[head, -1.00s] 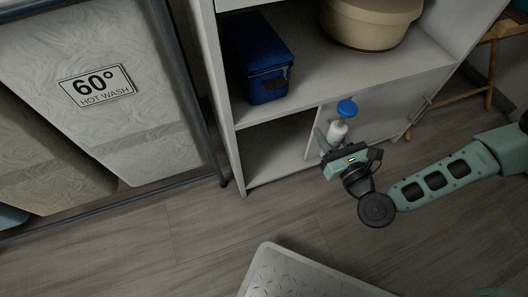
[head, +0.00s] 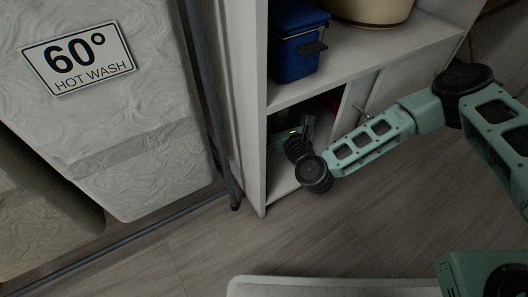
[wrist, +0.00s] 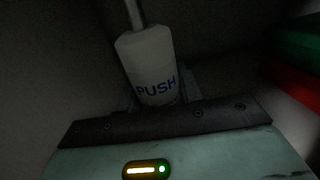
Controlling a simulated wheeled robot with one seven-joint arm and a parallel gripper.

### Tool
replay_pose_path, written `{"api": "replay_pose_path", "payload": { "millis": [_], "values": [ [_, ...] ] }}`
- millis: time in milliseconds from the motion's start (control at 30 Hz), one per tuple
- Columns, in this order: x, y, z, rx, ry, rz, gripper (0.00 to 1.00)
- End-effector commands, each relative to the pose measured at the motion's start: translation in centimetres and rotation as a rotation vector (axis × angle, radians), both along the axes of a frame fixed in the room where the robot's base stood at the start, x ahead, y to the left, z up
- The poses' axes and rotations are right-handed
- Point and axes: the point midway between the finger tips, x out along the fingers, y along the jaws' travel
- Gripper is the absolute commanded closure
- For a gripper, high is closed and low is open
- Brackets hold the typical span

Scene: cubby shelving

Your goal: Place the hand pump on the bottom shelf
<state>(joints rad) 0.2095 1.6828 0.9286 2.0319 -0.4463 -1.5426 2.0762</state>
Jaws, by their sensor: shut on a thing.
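The hand pump (wrist: 150,65) is a white bottle marked PUSH with a thin pale neck, seen in the wrist view. It stands up from between the jaws of my gripper (wrist: 158,98), leaning a little left in that view; its top is cut off. My gripper (head: 285,142) is shut on the pump and sits inside the lower left compartment of the shelving in the head view. The bottom shelf (head: 284,190) shows as a pale strip below it. In the head view the pump is hidden, so its height above the shelf cannot be told.
A blue box (head: 298,45) and a beige bowl (head: 372,10) stand on the shelf above. A dark green and red thing (wrist: 298,75) is at the right in the wrist view. A divider (head: 353,105) bounds the compartment. A hot-wash bin (head: 120,130) stands left.

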Motion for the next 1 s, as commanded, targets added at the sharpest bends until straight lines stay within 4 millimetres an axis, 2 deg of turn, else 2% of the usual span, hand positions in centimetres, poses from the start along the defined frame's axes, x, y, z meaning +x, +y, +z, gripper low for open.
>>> {"api": "replay_pose_path", "payload": {
  "millis": [33, 200, 433, 633, 1000],
  "values": [
    [-0.1, 0.0, -1.4, -0.001, 0.000, 0.001, 0.92],
    [0.0, 0.1, -4.4, 0.000, -0.001, 0.002, 0.92],
    [-0.1, 0.1, -6.0, -0.001, 0.000, 0.004, 0.92],
    [-0.1, 0.1, -8.7, 0.000, -0.001, 0.003, 0.92],
    [-0.1, 0.1, -8.9, 0.000, 0.000, 0.002, 0.92]
  ]
}}
